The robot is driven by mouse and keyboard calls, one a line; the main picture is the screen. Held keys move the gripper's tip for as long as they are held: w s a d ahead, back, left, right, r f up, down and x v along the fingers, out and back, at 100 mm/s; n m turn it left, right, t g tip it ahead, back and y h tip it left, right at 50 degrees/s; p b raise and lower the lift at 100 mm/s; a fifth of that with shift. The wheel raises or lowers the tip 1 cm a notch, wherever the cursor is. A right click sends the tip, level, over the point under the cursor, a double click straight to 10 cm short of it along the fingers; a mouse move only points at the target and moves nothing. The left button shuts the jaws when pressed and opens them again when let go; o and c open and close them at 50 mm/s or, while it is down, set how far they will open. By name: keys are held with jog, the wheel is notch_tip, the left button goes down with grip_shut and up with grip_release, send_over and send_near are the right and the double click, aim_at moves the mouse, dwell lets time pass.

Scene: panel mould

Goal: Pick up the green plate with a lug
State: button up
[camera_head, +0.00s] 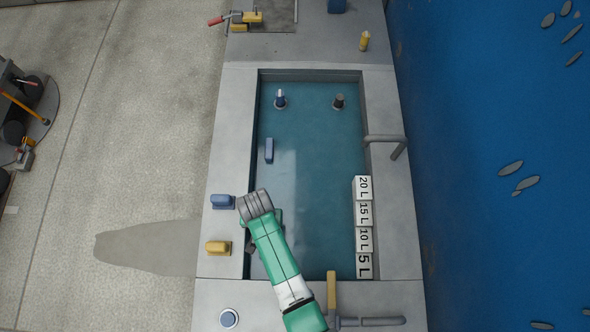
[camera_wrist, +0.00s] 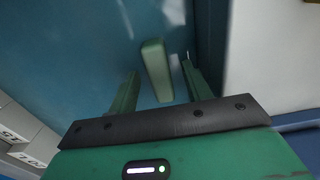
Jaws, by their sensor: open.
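In the wrist view the green plate (camera_wrist: 156,70) is a narrow upright-looking slab with rounded edges, inside the basin near its side wall. My gripper (camera_wrist: 160,68) is open, with one green finger on each side of the plate. There are visible gaps between plate and fingers. I cannot tell how deep the plate sits between them, and its lug is not clear. In the head view my arm reaches over the basin's lower left, and my wrist hides the fingers and the plate.
The basin (camera_head: 310,240) holds a blue block (camera_head: 269,150), two upright pegs (camera_head: 280,99) and a litre-marked step scale (camera_head: 363,228). A blue lugged piece (camera_head: 222,202) and a yellow one (camera_head: 218,247) stand on the left rim. A hammer (camera_head: 332,290) lies at the front.

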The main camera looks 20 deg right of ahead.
jog(key=shift+f, duration=0.65)
jog(key=shift+w, duration=0.1)
jog(key=shift+c, duration=0.2)
grip_shut()
notch_tip(320, 180, up, 10)
jog(key=shift+r+p, duration=0.1)
jog(key=shift+p, duration=1.05)
